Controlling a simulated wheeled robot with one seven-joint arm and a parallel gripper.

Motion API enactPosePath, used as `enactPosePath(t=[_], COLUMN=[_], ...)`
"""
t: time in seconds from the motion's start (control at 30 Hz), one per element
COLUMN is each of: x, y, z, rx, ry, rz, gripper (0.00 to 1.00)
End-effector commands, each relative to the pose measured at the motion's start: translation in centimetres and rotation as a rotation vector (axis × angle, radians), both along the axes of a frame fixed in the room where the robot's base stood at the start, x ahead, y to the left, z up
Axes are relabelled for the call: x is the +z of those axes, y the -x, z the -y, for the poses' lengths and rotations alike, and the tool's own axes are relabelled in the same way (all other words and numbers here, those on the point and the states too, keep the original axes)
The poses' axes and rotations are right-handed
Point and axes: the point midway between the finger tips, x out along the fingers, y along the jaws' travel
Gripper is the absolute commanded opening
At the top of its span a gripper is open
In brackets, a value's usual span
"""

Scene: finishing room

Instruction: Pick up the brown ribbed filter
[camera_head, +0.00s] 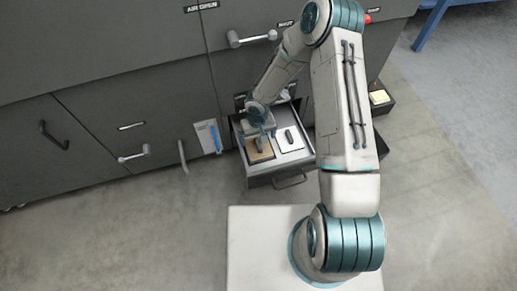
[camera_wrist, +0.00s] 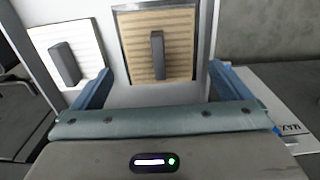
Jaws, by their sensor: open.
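The brown ribbed filter (camera_head: 266,155) lies flat in the left part of an open drawer (camera_head: 285,170) in the head view. In the wrist view the brown filter (camera_wrist: 180,42) is near the top centre, with a dark upright grip bar at its middle. My gripper (camera_head: 262,136) is over the drawer's left part and hides some of the filter. In the wrist view my gripper (camera_wrist: 161,72) is open and empty. Its blue fingers lie to either side of the grip bar, apart from it.
A white filter (camera_head: 283,144) with a dark grip bar lies to the right of the brown one, in the same drawer. The drawer walls enclose both. Grey cabinets (camera_head: 110,100) with handles stand behind and left.

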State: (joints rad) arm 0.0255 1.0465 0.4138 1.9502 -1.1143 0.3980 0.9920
Motion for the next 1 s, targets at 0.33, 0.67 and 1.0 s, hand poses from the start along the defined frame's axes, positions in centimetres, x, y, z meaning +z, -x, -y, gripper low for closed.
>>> enactPosePath(t=[0.33, 0.67, 1.0], x=[-4.8, -5.2, -5.1], y=[0.3, 0.2, 0.2], z=[0.1, 0.1, 0.2], rx=[0.000, 0.000, 0.000], ry=[0.000, 0.000, 0.000], rz=[-0.002, 0.000, 0.000], gripper=[0.97, 0.97, 0.62])
